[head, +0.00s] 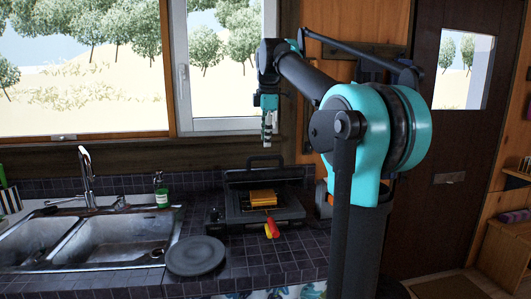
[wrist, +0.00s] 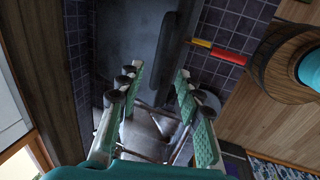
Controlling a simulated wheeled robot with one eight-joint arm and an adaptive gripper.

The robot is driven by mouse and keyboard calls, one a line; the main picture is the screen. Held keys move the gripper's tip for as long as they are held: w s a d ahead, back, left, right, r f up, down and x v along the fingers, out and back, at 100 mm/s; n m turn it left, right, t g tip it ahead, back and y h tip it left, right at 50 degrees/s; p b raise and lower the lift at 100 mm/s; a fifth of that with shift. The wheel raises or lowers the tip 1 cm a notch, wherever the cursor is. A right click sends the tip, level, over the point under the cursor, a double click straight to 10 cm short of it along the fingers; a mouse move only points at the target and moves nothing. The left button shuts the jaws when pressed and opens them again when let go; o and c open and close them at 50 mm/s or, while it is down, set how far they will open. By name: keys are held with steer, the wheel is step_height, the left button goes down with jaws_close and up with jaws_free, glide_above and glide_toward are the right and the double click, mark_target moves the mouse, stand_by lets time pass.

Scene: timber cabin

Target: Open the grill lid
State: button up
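The grill (head: 240,215) is a dark flat appliance on the tiled counter. Its lid (head: 236,177) stands raised at the back, with a dark bar handle (head: 265,159) along its top. A golden slab of food (head: 262,197) shows on the grill. My gripper (head: 268,142) hangs above the lid handle, pointing down, and appears apart from it. In the wrist view the two green-padded fingers (wrist: 160,72) are spread with nothing between them. The dark handle bar (wrist: 171,48) and a grey panel (wrist: 135,30) lie beyond the fingertips.
A red and yellow item (head: 271,228) lies in front of the grill. A dark round plate (head: 195,256) sits left of it. A double sink (head: 117,240) with faucet (head: 87,178) and a green bottle (head: 161,191) are farther left. The window wall (head: 120,152) stands close behind.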

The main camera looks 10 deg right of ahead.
mark_target(265, 156)
steer(key=shift+x, duration=3.15)
jaws_close()
